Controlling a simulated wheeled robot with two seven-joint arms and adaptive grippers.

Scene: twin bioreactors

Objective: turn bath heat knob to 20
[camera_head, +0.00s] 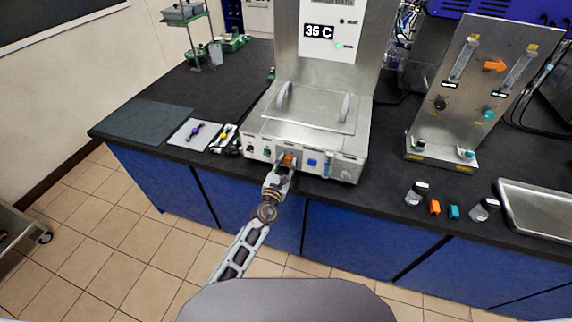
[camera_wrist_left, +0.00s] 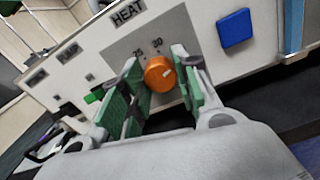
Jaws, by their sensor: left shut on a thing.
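The orange bath heat knob (camera_wrist_left: 159,73) is on the front panel of the steel bath (camera_head: 308,126), under the label HEAT. The dial marks above it appear to read 25 and 30; others are hidden or too small to read. In the head view the knob (camera_head: 288,159) is partly covered by my left gripper (camera_head: 286,165). In the left wrist view my left gripper (camera_wrist_left: 155,75) has a green-padded finger on each side of the knob and is shut on it. The display (camera_head: 319,31) above the bath reads 35 C. My right gripper is not in view.
A blue square button (camera_wrist_left: 235,28) is right of the knob on the panel. A grey mat (camera_head: 196,134) with small tools lies left of the bath. A steel flow panel (camera_head: 470,90), small bottles and a metal tray (camera_head: 540,190) stand to the right.

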